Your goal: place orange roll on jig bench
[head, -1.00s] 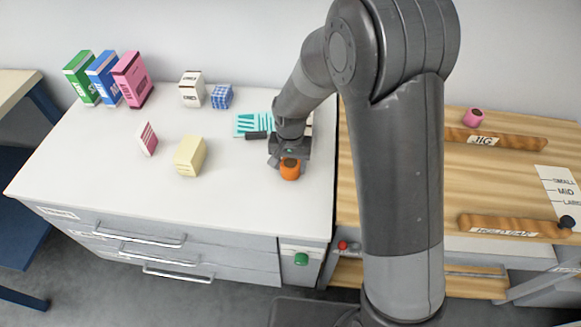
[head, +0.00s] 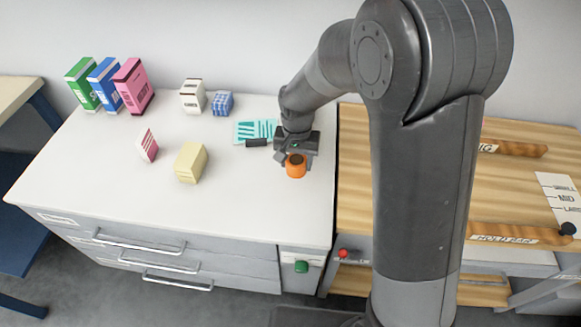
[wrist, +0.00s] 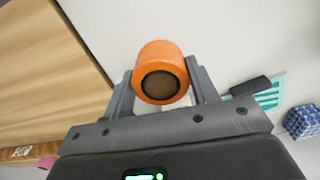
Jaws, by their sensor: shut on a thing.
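The orange roll (head: 296,167) is at the right end of the white counter (head: 235,205). My gripper (head: 294,158) is shut on it. In the wrist view the orange roll (wrist: 160,68) sits between the two fingers (wrist: 158,88), its dark round end facing the camera. Whether it touches the counter or hangs just above it, I cannot tell. The wooden jig bench (head: 355,190) stands to the right of the counter, partly hidden by my arm. It carries a wooden bar lettered HOLD BAR (head: 520,236) near its front edge.
Green (head: 84,83), blue (head: 105,83) and pink (head: 133,86) boxes stand at the counter's back left. A cream block (head: 191,162), a small pink-and-white box (head: 148,146), a white box (head: 192,95), a blue checked cube (head: 222,103) and a teal striped card (head: 256,130) are also there.

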